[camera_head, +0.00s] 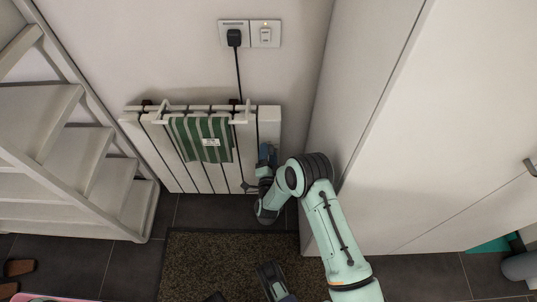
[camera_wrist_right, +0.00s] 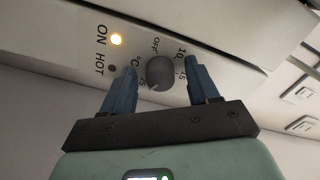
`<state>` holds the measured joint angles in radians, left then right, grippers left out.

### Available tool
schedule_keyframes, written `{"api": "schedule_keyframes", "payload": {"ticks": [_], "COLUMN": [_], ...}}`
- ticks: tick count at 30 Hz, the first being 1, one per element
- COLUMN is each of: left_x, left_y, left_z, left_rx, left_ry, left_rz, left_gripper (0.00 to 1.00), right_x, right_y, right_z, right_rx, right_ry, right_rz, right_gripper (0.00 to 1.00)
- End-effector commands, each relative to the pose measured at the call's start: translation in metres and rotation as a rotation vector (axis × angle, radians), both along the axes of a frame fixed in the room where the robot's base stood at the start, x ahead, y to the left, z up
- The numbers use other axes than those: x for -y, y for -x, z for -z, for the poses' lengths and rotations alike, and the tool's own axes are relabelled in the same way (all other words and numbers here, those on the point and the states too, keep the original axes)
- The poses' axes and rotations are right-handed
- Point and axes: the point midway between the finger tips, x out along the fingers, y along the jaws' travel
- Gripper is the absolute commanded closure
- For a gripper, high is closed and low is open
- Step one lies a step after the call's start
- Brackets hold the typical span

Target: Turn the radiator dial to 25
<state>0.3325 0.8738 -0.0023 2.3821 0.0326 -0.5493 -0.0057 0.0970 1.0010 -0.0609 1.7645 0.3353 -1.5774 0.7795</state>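The radiator (camera_head: 185,180) is a white panel on the wall with a towel rail. Its grey round dial (camera_wrist_right: 160,72) shows in the right wrist view, on a white face with printed marks OFF, 10, 15 and °C around it. My right gripper (camera_wrist_right: 160,78) is open, with one blue finger on each side of the dial and a visible gap on both sides. In the head view my right gripper (camera_head: 266,153) is at the radiator's right end, where the dial is hidden. The dial's exact setting is hard to read. My left gripper is not clearly in view.
A striped green towel (camera_head: 202,138) hangs on the rail. White stairs (camera_head: 75,165) stand left, a tall white cabinet (camera_head: 420,130) right. A mat (camera_head: 215,262) covers the floor.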

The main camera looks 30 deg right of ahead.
Motion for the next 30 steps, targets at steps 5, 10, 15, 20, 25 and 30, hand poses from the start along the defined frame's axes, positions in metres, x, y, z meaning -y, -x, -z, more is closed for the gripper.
{"api": "schedule_keyframes", "payload": {"ticks": [5,10,15,20,25,30], "left_x": [0.0,0.001,0.003,0.007,0.012,0.015], "left_y": [0.0,-0.007,-0.024,-0.035,-0.022,-0.017], "left_z": [0.0,-0.007,-0.024,-0.039,-0.043,-0.045], "left_rx": [0.001,0.023,0.081,0.122,0.087,0.074], "left_ry": [0.0,-0.002,-0.004,-0.004,0.013,0.019], "left_rz": [0.0,0.001,0.004,0.008,0.018,0.024], "left_gripper": [0.57,0.57,0.57,0.57,0.57,0.57], "right_x": [0.0,-0.008,-0.027,-0.046,-0.061,-0.069], "right_y": [0.0,0.012,0.042,0.073,0.099,0.112], "right_z": [0.0,0.0,-0.001,-0.001,-0.001,0.0], "right_rx": [0.0,-0.003,-0.006,-0.004,-0.003,-0.002], "right_ry": [0.0,-0.002,-0.003,-0.001,-0.002,0.0], "right_rz": [0.0,-0.002,-0.003,-0.003,-0.002,0.0], "right_gripper": [0.4,0.4,0.4,0.4,0.4,0.4]}}
